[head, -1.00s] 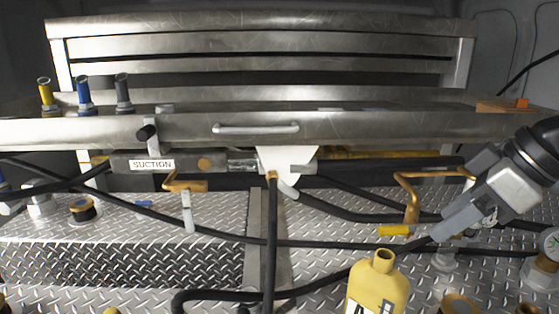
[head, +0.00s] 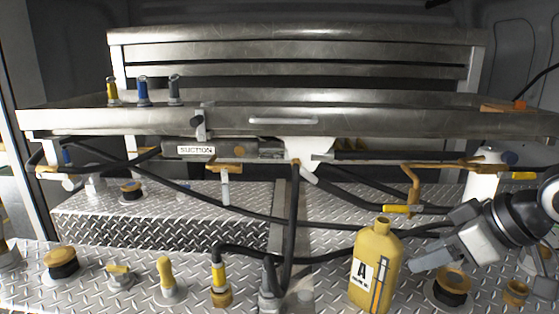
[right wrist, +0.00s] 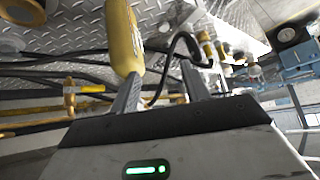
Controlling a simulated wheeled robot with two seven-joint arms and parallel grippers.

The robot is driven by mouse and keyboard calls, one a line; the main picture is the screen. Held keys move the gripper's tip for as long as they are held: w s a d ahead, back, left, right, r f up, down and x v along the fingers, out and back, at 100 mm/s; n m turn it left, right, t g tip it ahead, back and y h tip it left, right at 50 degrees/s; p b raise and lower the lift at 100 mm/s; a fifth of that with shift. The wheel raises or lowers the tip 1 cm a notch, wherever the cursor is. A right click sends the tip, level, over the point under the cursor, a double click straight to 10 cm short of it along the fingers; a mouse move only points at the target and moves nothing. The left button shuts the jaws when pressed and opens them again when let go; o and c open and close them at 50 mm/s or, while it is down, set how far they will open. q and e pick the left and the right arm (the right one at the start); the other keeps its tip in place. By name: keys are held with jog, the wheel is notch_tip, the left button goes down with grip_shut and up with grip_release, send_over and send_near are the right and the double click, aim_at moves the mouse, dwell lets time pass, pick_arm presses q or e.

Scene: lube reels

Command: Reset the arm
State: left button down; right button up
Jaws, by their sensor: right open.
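My right gripper (head: 418,262) is at the right in the head view, pointing left, just right of the yellow bottle marked A (head: 376,268). In the right wrist view its two dark fingers (right wrist: 160,75) are spread apart with nothing held between them. The yellow bottle (right wrist: 122,35) shows beyond the left finger there; whether they touch cannot be told. In the head view the bottle stands upright on the diamond-plate deck. My left gripper is not in view.
Black hoses (head: 292,215) hang across the middle. A steel shelf with a handle (head: 283,121) spans the back, with a SUCTION label (head: 196,150) below it. Capped fittings (head: 60,262) stand along the front deck. A brass valve pipe (head: 413,180) is behind the bottle.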

jog(key=a+f+m+t, duration=0.1)
jog(key=a+f+m, duration=0.15)
jog(key=f, duration=0.75)
jog(key=a+f+m+t, duration=0.1)
jog(key=a+f+t, duration=0.15)
jog(key=f, duration=0.75)
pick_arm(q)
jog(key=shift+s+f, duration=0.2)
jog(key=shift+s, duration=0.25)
pick_arm(e)
jog(key=s+a+f+m+h, duration=0.1)
jog(key=s+a+f+h, duration=0.1)
jog(key=s+f, duration=1.3)
jog(key=shift+s+a+t+h, duration=0.4)
jog(key=shift+s+a, duration=0.1)
jog(key=shift+a, duration=0.3)
